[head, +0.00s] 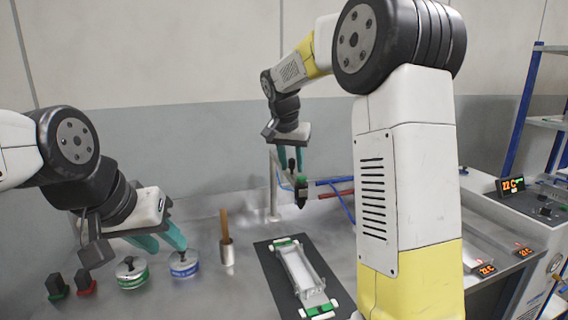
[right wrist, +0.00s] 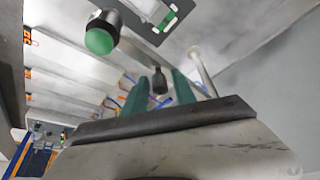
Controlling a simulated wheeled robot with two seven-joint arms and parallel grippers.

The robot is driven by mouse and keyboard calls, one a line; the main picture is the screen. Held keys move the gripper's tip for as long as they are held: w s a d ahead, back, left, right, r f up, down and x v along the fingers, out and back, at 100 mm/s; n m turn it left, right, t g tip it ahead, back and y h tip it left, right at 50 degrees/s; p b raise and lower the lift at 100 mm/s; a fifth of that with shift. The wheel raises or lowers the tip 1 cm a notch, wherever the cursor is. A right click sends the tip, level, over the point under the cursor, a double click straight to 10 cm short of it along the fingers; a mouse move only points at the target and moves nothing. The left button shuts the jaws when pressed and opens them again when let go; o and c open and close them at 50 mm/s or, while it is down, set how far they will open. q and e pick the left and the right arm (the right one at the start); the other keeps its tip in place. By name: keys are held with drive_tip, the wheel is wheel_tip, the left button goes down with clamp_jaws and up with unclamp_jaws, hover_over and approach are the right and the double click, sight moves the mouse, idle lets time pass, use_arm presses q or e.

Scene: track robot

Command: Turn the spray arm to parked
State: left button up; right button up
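The spray arm (head: 328,195) is a thin bar with red and blue parts, running right from a pale upright post (head: 273,188) until my right arm hides it. A black upright handle (head: 301,192) stands at its near side. My right gripper (head: 291,160) points down just above it, teal fingers apart. In the right wrist view a black knob (right wrist: 160,82) shows between the fingers (right wrist: 159,85), with gaps on both sides; the post (right wrist: 203,72) is to the right. My left gripper (head: 160,240) is open and empty over the bench's left side.
A dark mat with a white and green tray (head: 302,270) lies mid-bench. A metal cup with a brown stick (head: 227,250), blue (head: 184,266) and green (head: 132,276) lidded pots and green and red knobs (head: 86,285) stand left. Machines with orange displays (head: 511,185) stand right.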

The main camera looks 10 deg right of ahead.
clamp_jaws()
idle(1.2)
